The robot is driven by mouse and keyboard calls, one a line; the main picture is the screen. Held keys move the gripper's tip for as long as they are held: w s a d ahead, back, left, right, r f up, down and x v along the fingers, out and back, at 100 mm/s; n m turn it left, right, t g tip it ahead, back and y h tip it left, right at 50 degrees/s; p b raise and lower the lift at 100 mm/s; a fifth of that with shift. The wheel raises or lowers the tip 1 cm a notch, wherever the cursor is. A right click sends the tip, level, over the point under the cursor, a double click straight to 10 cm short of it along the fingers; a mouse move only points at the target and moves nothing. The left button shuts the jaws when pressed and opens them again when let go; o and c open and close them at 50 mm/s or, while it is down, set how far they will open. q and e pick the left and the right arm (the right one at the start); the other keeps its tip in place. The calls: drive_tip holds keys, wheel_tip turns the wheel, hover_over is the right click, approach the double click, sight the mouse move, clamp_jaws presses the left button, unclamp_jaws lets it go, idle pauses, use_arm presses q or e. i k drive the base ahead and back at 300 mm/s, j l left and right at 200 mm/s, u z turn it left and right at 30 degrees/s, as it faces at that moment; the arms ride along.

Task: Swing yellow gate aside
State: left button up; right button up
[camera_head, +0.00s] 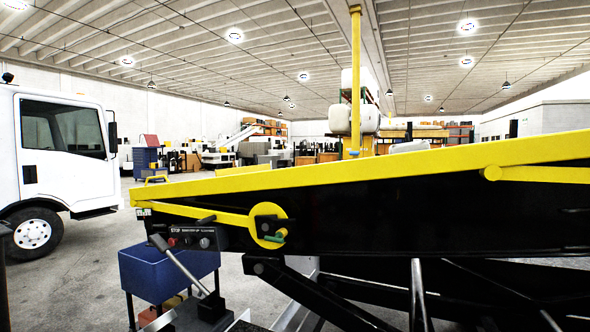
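A long black belt loader (400,215) fills the right and middle of the head view, rising to the right. A yellow rail (380,172) runs along its top edge. Below the rail, a thin yellow bar (205,213) runs to a yellow round plate (268,225) with a green-tipped handle (277,237). A yellow upright post (356,85) stands behind the rail, with a small blue piece near its foot. I cannot tell which yellow part is the gate. Neither of my grippers shows in this view.
A control panel (190,240) with knobs and a grey lever (175,262) sit at the loader's lower left end. A blue cart (165,275) stands below it. A white truck (55,160) is at the left. Grey floor is open between truck and loader.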

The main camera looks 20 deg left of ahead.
sight(267, 167)
drive_tip(key=j+z, duration=0.2)
drive_tip(key=j, duration=0.7)
drive_tip(key=j+z, duration=0.2)
drive_tip(key=j, duration=0.7)
drive_tip(key=j+z, duration=0.2)
drive_tip(key=j, duration=0.7)
drive_tip(key=k+j+z, duration=0.15)
drive_tip(key=j, duration=0.7)
drive_tip(key=i, duration=0.05)
